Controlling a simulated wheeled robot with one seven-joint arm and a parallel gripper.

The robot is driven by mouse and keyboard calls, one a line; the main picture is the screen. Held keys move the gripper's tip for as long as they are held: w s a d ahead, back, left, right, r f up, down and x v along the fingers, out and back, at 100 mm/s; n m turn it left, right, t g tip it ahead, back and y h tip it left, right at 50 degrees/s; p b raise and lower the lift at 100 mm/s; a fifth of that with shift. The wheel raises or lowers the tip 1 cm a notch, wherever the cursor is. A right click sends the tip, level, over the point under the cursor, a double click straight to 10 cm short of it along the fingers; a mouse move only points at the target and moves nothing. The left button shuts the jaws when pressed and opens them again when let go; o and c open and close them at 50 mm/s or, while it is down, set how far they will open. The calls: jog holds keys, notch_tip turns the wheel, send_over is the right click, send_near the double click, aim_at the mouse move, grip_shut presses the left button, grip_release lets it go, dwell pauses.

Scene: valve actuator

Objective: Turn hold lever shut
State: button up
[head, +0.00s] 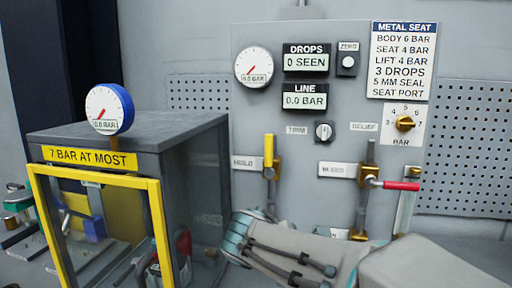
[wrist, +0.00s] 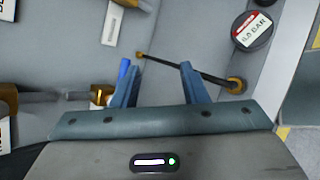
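The hold lever (head: 269,150) has a yellow handle and stands upright on its brass valve, right of the HOLD label (head: 246,162) on the grey panel. My gripper's teal body shows low in the head view, below the hold lever and apart from its handle; its fingertips are hidden there. In the wrist view my gripper (wrist: 158,68) is open, its two blue fingers spread with nothing gripped. A thin dark rod (wrist: 210,77) with a brass end passes behind the right finger. A brass fitting (wrist: 100,95) lies left of the fingers; I cannot tell which valve it belongs to.
The bleed lever (head: 401,185), with a red handle, points right. A grey cabinet (head: 130,130) with a yellow-framed front (head: 155,220) stands at left, topped by a blue gauge (head: 109,108).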

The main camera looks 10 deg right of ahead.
jog(key=w+a+r+n+t+h+p, duration=0.1)
jog(key=w+a+r+n+t+h, duration=0.2)
jog(key=w+r+n, duration=0.4)
jog(key=n+t+p, duration=0.2)
jog(key=n+t, duration=0.4)
send_near(267, 148)
jog(key=p+x, duration=0.3)
jog(key=x, duration=0.8)
jog(key=shift+r, duration=0.1)
jog(key=shift+a, duration=0.1)
grip_shut()
